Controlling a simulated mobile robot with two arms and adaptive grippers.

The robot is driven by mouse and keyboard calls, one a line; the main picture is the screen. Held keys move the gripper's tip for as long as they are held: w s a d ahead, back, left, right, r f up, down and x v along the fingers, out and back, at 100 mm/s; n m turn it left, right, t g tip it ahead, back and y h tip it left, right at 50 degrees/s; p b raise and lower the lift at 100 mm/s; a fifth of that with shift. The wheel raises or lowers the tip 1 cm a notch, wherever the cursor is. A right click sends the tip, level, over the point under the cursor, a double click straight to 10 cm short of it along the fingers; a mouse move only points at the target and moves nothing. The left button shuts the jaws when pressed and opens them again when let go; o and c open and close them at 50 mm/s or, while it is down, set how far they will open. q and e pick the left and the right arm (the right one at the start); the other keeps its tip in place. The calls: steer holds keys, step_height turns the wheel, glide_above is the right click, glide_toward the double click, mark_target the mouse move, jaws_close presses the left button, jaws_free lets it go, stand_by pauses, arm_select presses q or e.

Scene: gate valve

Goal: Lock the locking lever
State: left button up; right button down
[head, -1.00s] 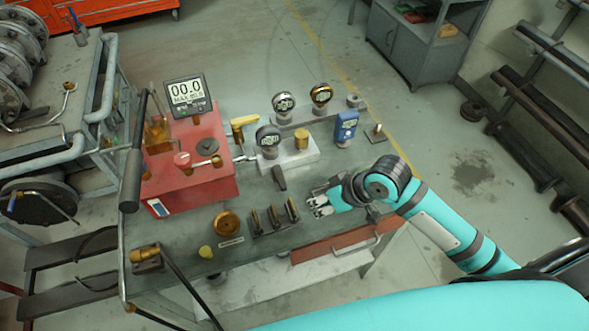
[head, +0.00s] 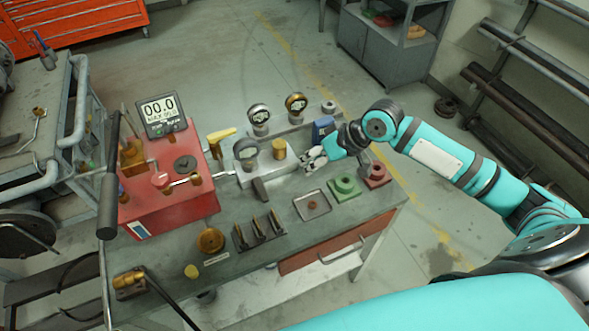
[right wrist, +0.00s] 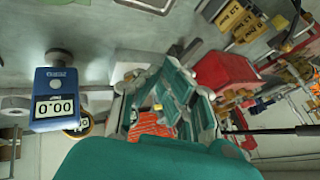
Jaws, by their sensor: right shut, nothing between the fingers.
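A short dark lever (head: 260,189) stands at the front of the white manifold block (head: 285,165); I cannot tell for sure that it is the locking lever. A yellow-handled lever (head: 221,135) is at the block's left, by the red pump box (head: 190,205). My right gripper (head: 310,160) is shut and empty at the right end of the block, apart from the dark lever and near the blue gauge (head: 323,129). Its fingers fill the middle of the right wrist view (right wrist: 165,105), with the blue gauge (right wrist: 54,95) at left. My left gripper is out of view.
Round gauges (head: 259,115) stand along the back. A square tray (head: 312,205), a green block (head: 344,188) and a red block (head: 376,174) sit at the right. A dark rack (head: 260,232) with upright pieces is in front. Some bench surface between is clear.

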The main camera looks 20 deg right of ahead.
mark_target(261, 190)
steer(key=x, duration=0.9)
steer(key=shift+r+p, duration=0.1)
steer(key=shift+p, duration=0.25)
steer(key=shift+a+p, duration=0.55)
steer(key=shift+a, duration=1.4)
steer(key=shift+s, duration=0.1)
steer(key=shift+a+p, duration=0.1)
steer(key=shift+p, duration=0.35)
steer(key=shift+s+m+p, duration=0.15)
steer(key=shift+m+p, duration=0.2)
steer(key=shift+m, duration=0.05)
